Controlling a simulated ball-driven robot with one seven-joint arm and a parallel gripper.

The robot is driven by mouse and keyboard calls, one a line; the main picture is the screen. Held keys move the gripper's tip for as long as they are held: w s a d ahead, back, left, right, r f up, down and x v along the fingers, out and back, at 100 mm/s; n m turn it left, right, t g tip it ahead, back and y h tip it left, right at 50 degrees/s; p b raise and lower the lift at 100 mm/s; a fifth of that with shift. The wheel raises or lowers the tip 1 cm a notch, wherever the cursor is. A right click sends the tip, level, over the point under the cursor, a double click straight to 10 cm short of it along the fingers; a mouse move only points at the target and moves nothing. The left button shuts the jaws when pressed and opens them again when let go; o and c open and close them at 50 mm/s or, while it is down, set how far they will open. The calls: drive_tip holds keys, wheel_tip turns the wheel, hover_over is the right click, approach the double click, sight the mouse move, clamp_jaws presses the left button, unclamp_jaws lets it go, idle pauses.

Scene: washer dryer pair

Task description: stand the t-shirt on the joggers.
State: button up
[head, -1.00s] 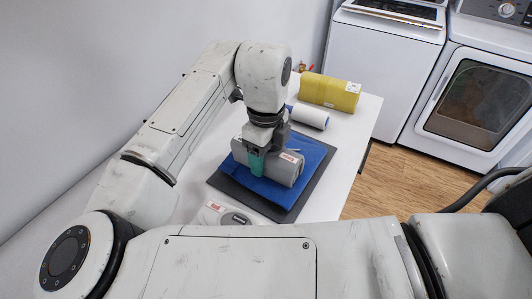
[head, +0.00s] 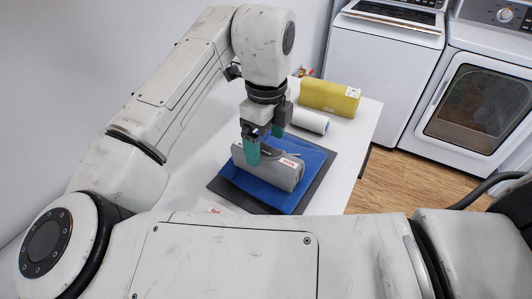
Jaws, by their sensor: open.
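A grey rolled garment (head: 278,172) with a red and white label lies on its side on a flat blue folded garment (head: 312,155). They look like the t-shirt and the joggers, the grey one being the t-shirt, though I cannot read the labels. The blue garment lies on a dark mat (head: 324,173) on the white table. My gripper (head: 264,146) is open with teal fingertips, just above the grey roll's upper left part. The near finger hides some of the roll, and I cannot tell whether it touches.
A white roller (head: 309,121) and a yellow roll (head: 330,96) with a label lie behind, near the table's (head: 364,116) far edge. A washer and dryer stand beyond the table.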

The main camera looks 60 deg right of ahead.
sight(266, 151)
wheel_tip(266, 151, up, 6)
